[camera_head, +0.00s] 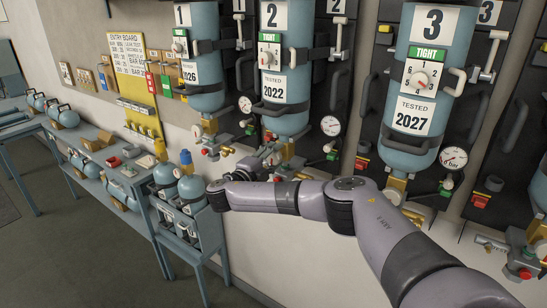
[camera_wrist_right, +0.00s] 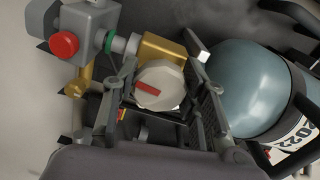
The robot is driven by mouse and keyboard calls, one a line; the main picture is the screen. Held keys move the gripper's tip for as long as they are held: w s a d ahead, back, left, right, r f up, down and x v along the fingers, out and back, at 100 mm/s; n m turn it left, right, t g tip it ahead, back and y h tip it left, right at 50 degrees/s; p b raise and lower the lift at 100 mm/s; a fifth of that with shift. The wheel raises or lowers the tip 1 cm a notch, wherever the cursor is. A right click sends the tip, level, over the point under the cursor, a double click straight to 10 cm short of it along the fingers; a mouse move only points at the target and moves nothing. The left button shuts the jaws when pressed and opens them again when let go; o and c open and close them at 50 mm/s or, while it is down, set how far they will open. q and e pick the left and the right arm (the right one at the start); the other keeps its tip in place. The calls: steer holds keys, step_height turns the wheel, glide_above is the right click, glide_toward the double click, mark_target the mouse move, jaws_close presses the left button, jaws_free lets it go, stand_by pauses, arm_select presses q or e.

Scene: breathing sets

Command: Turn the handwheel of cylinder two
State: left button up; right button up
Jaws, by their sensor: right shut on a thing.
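Cylinder two (camera_head: 287,123) is blue and hangs upright on the wall panel, with a "2" plate and a "TESTED 2022" label. Its rounded lower end also shows in the right wrist view (camera_wrist_right: 238,82). The handwheel (camera_wrist_right: 160,84) is a pale knob with a red bar, beside a brass valve block (camera_wrist_right: 162,49). My right gripper (camera_wrist_right: 162,92) is shut on the handwheel, one finger on each side of it. In the head view my right gripper (camera_head: 266,156) is below cylinder two, and the handwheel is hidden there. My left gripper is not in view.
Cylinder three (camera_head: 407,160) hangs to the right and cylinder one (camera_head: 205,72) to the left. A gauge (camera_head: 331,125) is on the panel. A red knob (camera_wrist_right: 64,44) is close to the gripper. Small blue bottles (camera_head: 190,187) stand in a rack below.

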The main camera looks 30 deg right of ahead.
steer(key=shift+n, duration=0.8)
steer(key=o, duration=1.2)
steer(key=shift+a, duration=0.1)
steer(key=v, duration=1.2)
steer(key=shift+w+f, duration=0.1)
steer(key=shift+w, duration=0.2)
steer(key=shift+s, duration=0.1)
steer(key=shift+s, duration=0.15)
